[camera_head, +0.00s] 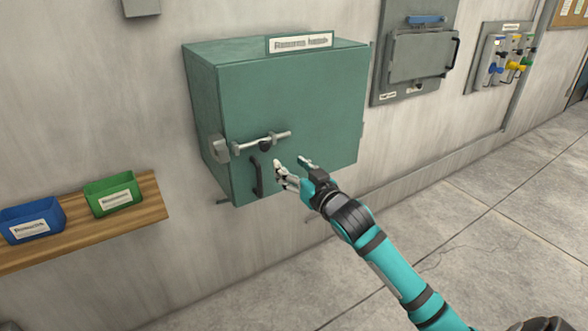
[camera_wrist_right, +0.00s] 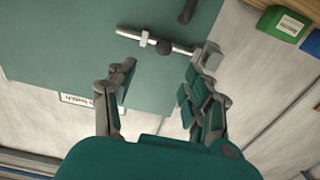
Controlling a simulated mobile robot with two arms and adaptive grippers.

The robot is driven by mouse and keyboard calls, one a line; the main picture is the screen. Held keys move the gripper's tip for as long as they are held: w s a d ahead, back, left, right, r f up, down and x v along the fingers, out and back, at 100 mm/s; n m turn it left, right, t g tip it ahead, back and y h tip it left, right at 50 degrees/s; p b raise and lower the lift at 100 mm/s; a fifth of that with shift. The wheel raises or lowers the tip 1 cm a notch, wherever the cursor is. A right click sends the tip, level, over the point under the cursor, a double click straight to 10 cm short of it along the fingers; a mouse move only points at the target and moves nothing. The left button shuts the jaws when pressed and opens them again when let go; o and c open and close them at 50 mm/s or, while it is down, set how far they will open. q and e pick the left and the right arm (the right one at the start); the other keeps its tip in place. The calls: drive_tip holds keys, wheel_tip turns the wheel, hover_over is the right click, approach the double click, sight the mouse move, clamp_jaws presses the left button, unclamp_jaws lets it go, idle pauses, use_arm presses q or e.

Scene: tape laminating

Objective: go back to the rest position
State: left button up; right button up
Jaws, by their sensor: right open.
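My right gripper (camera_head: 291,171) is open and empty in front of the lower part of a green wall cabinet (camera_head: 285,95). The cabinet has a horizontal bar latch (camera_head: 262,145) with a dark knob, and a dark vertical handle (camera_head: 257,178) below it. The fingers are to the right of the handle, and I see no contact. In the right wrist view the gripper's fingers (camera_wrist_right: 158,100) are spread apart, with the bar latch (camera_wrist_right: 155,42) beyond them and the handle (camera_wrist_right: 187,12) at the top. My left gripper is not in view.
A wooden shelf (camera_head: 150,200) at the left carries a blue bin (camera_head: 30,216) and a green bin (camera_head: 113,193). A grey panel (camera_head: 420,58) and a board with coloured valves (camera_head: 505,60) are on the wall at the right. The concrete floor (camera_head: 500,235) at the right is clear.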

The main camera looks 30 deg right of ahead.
drive_tip(key=shift+s, duration=0.3)
